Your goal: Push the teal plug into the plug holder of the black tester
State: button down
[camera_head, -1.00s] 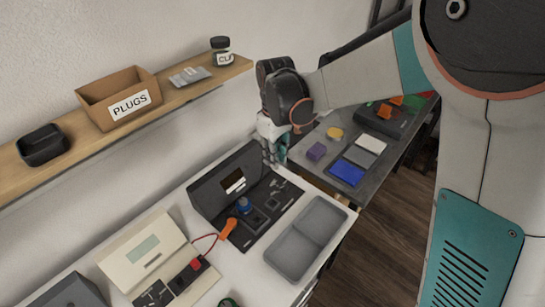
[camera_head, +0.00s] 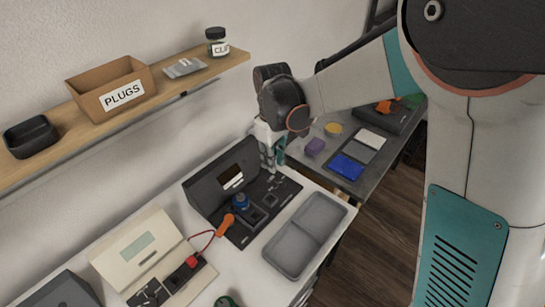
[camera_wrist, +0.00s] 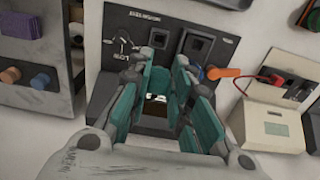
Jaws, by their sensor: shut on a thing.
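The black tester (camera_head: 225,190) stands on the white bench, with an upright back housing and a flat front panel. Its panel also shows in the wrist view (camera_wrist: 183,18), with square sockets and a printed label. My gripper (camera_head: 271,168) points down over the panel's far right end. In the wrist view its teal-padded fingers (camera_wrist: 163,66) are close together near the panel. A small teal piece, which looks like the teal plug (camera_wrist: 159,77), shows between them. The fingers hide most of it and the panel below. I cannot tell whether it touches the plug holder.
A grey two-part tray (camera_head: 290,256) lies in front. A cream meter (camera_head: 137,248) stands left. The PLUGS box (camera_head: 94,92) is on the shelf.

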jog(key=b, duration=0.7)
send_near(273, 201)
jog(key=shift+w+f+b, duration=0.2)
jog(key=shift+f+b, duration=0.35)
jog(key=shift+f, duration=0.8)
jog(key=shift+f, duration=1.75)
dwell(2.9)
jog(key=c, duration=1.1)
grip_release()
